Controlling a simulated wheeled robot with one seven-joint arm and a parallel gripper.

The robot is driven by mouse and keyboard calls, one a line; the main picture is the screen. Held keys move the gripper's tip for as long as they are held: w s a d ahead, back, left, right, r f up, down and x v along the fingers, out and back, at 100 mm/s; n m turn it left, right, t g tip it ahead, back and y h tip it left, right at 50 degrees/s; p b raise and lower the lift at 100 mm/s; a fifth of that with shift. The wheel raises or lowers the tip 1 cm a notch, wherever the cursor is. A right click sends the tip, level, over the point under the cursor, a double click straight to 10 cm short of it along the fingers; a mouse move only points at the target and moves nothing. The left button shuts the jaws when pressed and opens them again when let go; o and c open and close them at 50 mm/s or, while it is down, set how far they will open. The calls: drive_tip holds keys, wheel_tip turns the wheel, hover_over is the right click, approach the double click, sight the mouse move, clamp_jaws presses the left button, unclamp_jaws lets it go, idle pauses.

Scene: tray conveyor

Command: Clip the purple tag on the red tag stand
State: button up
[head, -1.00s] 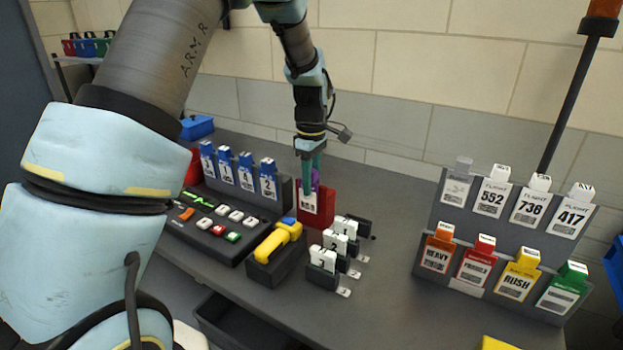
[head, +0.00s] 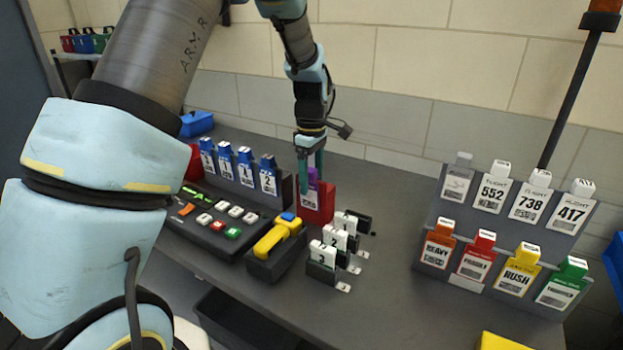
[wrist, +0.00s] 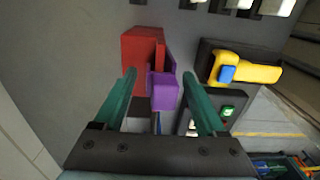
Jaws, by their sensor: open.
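The red tag stand (head: 325,207) is a small red block on the grey table, just right of the row of blue tags. It also shows in the wrist view (wrist: 139,54). The purple tag (wrist: 164,95) sits at the stand, its purple top upright and its white label (head: 308,201) against the stand's front. My gripper (head: 311,176) is above the tag and open. In the wrist view its two green fingers (wrist: 160,88) stand on either side of the purple top, with a gap on each side.
A black box with a yellow handle (head: 272,240) and a button panel (head: 215,222) lie left of the stand. White numbered tags (head: 336,240) stand in front right. A rack of flight and colour tags (head: 457,228) is at the right. Table between them is clear.

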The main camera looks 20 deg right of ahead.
wheel_tip(320, 180, up, 11)
drive_tip(key=shift+f+b, duration=0.15)
drive_tip(key=shift+b, duration=1.05)
drive_tip(key=s+a+f+m, duration=0.1)
drive_tip(key=a+f+m, duration=0.1)
drive_tip(key=a, duration=0.8)
drive_tip(key=s+a+f+m, duration=0.1)
drive_tip(key=a+f+m, duration=0.1)
drive_tip(key=a, duration=0.8)
drive_tip(key=s+a+f+m+t, duration=0.1)
drive_tip(key=s+a+f+m, duration=0.2)
drive_tip(key=s+a+m, duration=0.2)
drive_tip(key=s+a, duration=0.3)
drive_tip(key=a, duration=0.3)
drive_tip(key=shift+s+a+f+t, duration=0.2)
drive_tip(key=shift+s+f+t, duration=0.1)
drive_tip(key=shift+s+f, duration=0.1)
